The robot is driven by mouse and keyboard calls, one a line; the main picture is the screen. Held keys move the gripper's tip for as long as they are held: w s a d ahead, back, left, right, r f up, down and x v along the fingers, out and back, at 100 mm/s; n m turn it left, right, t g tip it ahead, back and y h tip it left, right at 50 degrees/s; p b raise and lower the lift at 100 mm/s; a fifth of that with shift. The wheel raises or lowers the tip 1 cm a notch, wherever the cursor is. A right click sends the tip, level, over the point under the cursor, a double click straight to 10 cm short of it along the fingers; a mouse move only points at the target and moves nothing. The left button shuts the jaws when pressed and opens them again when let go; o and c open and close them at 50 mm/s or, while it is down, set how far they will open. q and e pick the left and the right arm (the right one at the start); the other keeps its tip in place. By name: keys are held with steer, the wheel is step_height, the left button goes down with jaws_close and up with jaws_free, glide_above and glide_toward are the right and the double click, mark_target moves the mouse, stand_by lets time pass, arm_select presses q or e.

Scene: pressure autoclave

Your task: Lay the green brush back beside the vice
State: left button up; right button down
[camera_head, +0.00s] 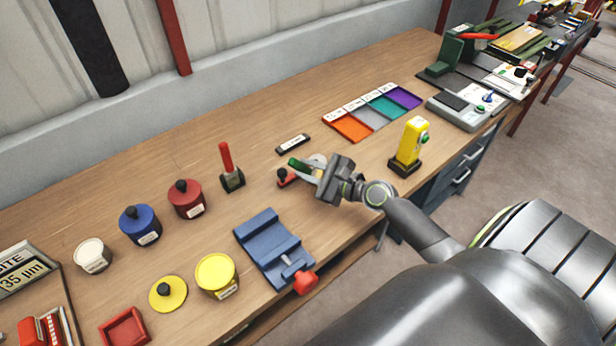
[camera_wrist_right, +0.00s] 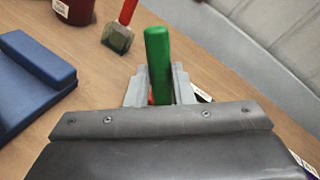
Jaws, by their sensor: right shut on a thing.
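My right gripper (camera_head: 314,170) is shut on the green brush (camera_head: 298,164) above the wooden bench. In the right wrist view the brush's green handle (camera_wrist_right: 158,62) sticks out between the two grey fingers (camera_wrist_right: 158,88). The brush's bristle end is hidden by the gripper. The vice (camera_head: 262,246) is blue with a red knob (camera_head: 305,282), and stands at the bench's front edge, left of and nearer than the gripper. Its blue body (camera_wrist_right: 30,85) also shows at the left of the right wrist view. My left gripper is not in view.
A red-handled brush (camera_head: 230,170) stands behind the vice. A small red piece with a black knob (camera_head: 286,178) lies close to the gripper. Blue (camera_head: 140,226), dark red (camera_head: 187,200) and yellow (camera_head: 217,277) pots stand left. A yellow device (camera_head: 410,145) stands right.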

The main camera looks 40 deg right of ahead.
steer(key=shift+f, duration=0.55)
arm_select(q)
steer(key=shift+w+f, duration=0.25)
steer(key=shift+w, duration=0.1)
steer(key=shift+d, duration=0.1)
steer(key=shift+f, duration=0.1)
arm_select(e)
steer(key=c, duration=1.3)
jaws_free()
steer(key=shift+f, duration=0.1)
steer(key=shift+o, duration=0.2)
